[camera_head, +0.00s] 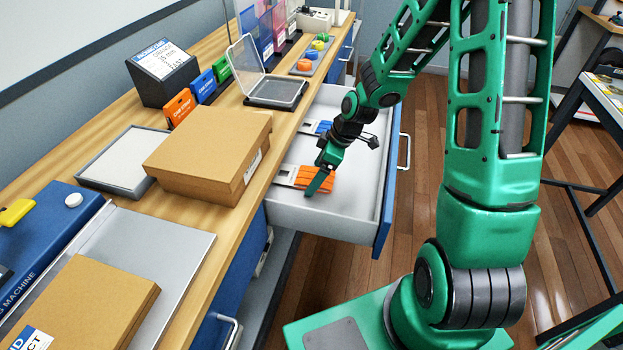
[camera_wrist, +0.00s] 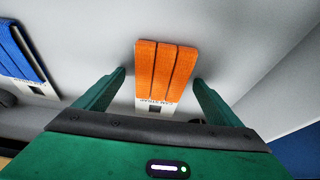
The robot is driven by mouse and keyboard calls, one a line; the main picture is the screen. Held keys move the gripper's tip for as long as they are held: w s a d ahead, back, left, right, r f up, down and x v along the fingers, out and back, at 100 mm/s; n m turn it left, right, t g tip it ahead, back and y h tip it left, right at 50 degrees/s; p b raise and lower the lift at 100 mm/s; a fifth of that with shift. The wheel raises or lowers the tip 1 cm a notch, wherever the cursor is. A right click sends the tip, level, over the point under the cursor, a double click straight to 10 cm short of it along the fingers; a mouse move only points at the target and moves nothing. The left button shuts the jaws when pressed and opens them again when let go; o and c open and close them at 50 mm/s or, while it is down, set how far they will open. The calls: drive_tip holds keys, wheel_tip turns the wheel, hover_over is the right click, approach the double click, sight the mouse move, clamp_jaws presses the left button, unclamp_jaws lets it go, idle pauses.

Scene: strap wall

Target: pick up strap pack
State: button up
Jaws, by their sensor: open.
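An orange strap pack (camera_head: 316,178) with a white label card lies in the open drawer (camera_head: 345,215), near its front end. In the wrist view the orange strap pack (camera_wrist: 166,71) lies ahead of and between my two green fingers, label end toward me. My gripper (camera_head: 316,184) is open and reaches down over the pack; one finger covers part of it in the head view. In the wrist view my gripper (camera_wrist: 160,84) has a gap on both sides of the pack. I cannot tell how far above the drawer floor the fingertips are.
A blue strap pack (camera_head: 318,127) lies farther back in the drawer and shows at left in the wrist view (camera_wrist: 18,52). The drawer walls surround both packs. A cardboard box (camera_head: 200,160) and a clear-lidded case (camera_head: 272,92) stand on the wooden bench beside the drawer.

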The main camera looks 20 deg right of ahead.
drive_tip(key=c, duration=1.1)
drive_tip(key=shift+c, duration=0.3)
drive_tip(key=shift+w+r, duration=0.1)
drive_tip(key=shift+r, duration=0.05)
drive_tip(key=shift+w+d+r, duration=0.15)
drive_tip(key=shift+r, duration=0.4)
wheel_tip(320, 180, up, 6)
drive_tip(key=shift+f, duration=0.1)
drive_tip(key=w+d, duration=0.3)
drive_tip(key=w, duration=0.2)
drive_tip(key=w+d, duration=0.4)
drive_tip(key=w, duration=0.1)
drive_tip(key=w+d, duration=0.4)
drive_tip(key=w, duration=0.1)
drive_tip(key=shift+w+d, duration=0.25)
drive_tip(key=shift+w, duration=0.15)
